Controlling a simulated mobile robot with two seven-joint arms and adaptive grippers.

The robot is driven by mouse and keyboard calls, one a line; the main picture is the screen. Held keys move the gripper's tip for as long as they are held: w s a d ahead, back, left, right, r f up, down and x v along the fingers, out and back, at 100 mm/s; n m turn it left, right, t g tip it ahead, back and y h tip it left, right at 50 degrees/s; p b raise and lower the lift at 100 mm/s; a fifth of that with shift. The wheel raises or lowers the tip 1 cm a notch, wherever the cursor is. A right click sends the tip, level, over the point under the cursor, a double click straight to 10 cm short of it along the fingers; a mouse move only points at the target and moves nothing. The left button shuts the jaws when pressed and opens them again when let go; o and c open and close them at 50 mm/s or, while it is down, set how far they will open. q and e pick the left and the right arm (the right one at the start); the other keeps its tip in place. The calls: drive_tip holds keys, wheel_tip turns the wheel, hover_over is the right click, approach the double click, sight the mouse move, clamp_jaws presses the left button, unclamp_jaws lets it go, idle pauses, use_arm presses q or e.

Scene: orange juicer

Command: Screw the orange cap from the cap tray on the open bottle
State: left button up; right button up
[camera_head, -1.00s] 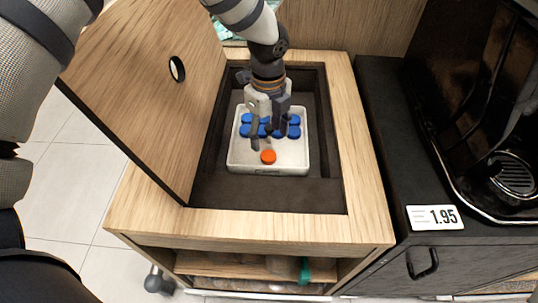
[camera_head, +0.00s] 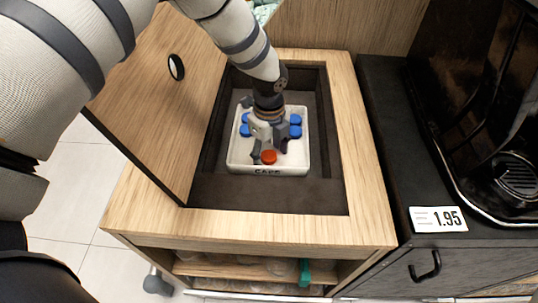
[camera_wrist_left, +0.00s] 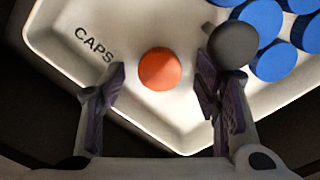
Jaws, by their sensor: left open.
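The orange cap (camera_head: 269,157) lies near the front edge of the white cap tray (camera_head: 236,168), and it also shows in the left wrist view (camera_wrist_left: 159,69). My left gripper (camera_head: 269,152) is open and low over the tray, with a finger on either side of the cap. In the left wrist view, the cap lies between and slightly beyond the two fingers (camera_wrist_left: 158,90). I cannot tell whether the fingers touch it. Several blue caps (camera_head: 296,131) are behind it, partly hidden by the gripper. No open bottle is visible. My right gripper is not in view.
The tray sits in a dark recess (camera_head: 250,196) of a wooden cabinet (camera_head: 365,190). A raised wooden lid (camera_head: 160,110) with a round hole stands left of it. A black machine (camera_head: 480,130) and a 1.95 price sign (camera_head: 438,219) are to the right.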

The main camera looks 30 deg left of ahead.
use_arm(q)
drive_tip(key=c, duration=0.8)
drive_tip(key=shift+r, duration=0.25)
wheel_tip(320, 180, up, 2)
drive_tip(key=shift+w+r, duration=0.1)
drive_tip(key=shift+r, duration=0.1)
drive_tip(key=s+d+r+p, duration=0.1)
drive_tip(key=s+d+r, duration=0.2)
drive_tip(key=s+d+r+p, duration=0.1)
drive_tip(key=s+d+r, duration=0.2)
drive_tip(key=s, duration=0.1)
drive_tip(key=s+d+r+p, duration=0.1)
drive_tip(key=s+d+r, duration=0.2)
drive_tip(key=r, duration=0.1)
drive_tip(key=shift+s, duration=0.2)
drive_tip(key=shift+s+d+r, duration=0.1)
drive_tip(key=shift+s, duration=0.1)
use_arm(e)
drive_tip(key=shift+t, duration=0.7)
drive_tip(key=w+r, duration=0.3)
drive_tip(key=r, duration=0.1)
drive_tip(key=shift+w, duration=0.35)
